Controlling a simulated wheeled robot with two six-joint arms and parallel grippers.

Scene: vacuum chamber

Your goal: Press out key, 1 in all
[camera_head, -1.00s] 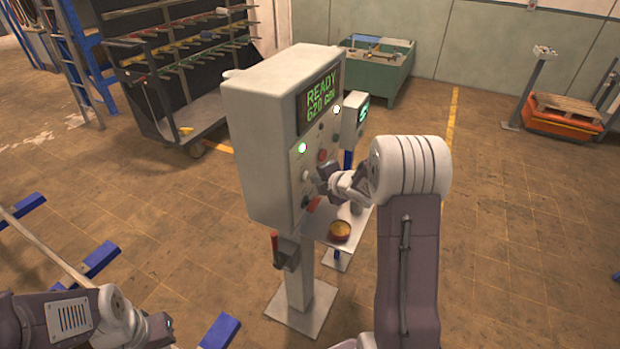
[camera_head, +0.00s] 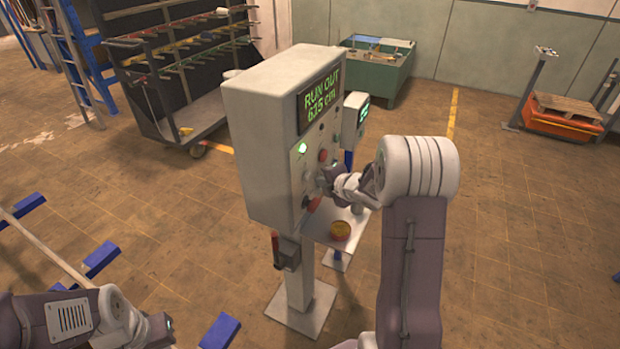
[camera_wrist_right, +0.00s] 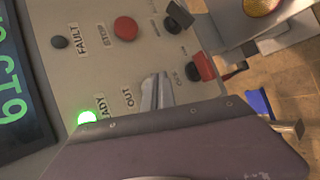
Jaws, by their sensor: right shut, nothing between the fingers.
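The grey control cabinet (camera_head: 262,150) stands on a post, with its panel facing right. Its display (camera_head: 320,102) reads "RUN OUT 615 cm". My right gripper (camera_head: 322,182) is shut and empty, its tips at the lower part of the panel. In the right wrist view its fingers (camera_wrist_right: 156,92) meet the panel beside the "OUT" label (camera_wrist_right: 127,97) and hide the out key; contact cannot be told for certain. A green lamp (camera_wrist_right: 88,118) is lit nearby. My left gripper (camera_head: 165,328) is low at the left, away from the cabinet, its jaws unclear.
A red button (camera_wrist_right: 126,28), a black knob (camera_wrist_right: 180,15) and a red control (camera_wrist_right: 203,67) sit near the fingers. A shelf with a round yellow-topped item (camera_head: 340,230) juts out below the panel. A red-handled lever (camera_head: 275,250) hangs below the cabinet.

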